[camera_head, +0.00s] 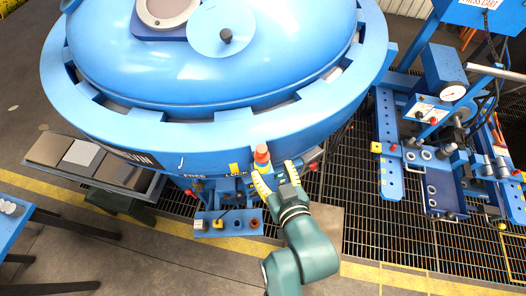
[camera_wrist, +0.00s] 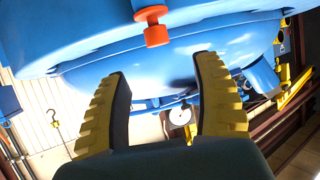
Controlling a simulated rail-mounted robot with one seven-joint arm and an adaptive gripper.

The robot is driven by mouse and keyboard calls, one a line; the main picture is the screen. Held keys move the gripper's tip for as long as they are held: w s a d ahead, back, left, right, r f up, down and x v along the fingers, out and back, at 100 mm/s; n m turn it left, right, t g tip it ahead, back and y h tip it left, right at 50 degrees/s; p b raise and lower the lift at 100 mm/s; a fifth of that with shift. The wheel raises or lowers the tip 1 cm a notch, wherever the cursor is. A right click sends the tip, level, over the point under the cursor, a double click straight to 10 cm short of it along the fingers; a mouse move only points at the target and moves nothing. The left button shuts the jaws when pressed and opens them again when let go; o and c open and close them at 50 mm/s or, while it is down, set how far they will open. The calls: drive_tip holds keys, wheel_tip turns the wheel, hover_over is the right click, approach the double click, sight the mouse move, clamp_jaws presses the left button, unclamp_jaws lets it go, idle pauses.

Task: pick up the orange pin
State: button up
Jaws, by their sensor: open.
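The orange pin (camera_head: 261,154) stands at the front rim of the big blue furnace, just beyond my gripper in the head view. In the wrist view the orange pin (camera_wrist: 157,36) shows a wide head and a narrower neck against the blue rim, above the gap between the fingers. My gripper (camera_head: 275,174) has yellow ridged fingers spread apart with nothing between them. In the wrist view my gripper (camera_wrist: 162,72) points toward the furnace, with the pin past the fingertips and apart from them. The pin's lower part is hard to make out.
The blue furnace (camera_head: 130,135) fills the upper middle. A small blue panel (camera_head: 209,229) with sockets stands below its rim, left of my arm. A blue rig with a gauge (camera_head: 453,92) stands at right over floor grating. A tray with plates (camera_head: 150,185) lies at left.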

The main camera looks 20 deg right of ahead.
sight(264, 153)
drive_tip(key=x, duration=0.5)
drive_tip(key=shift+r, duration=0.1)
drive_tip(key=x, duration=0.5)
drive_tip(key=shift+w+d+f, duration=0.1)
drive_tip(key=shift+f, duration=0.35)
clamp_jaws()
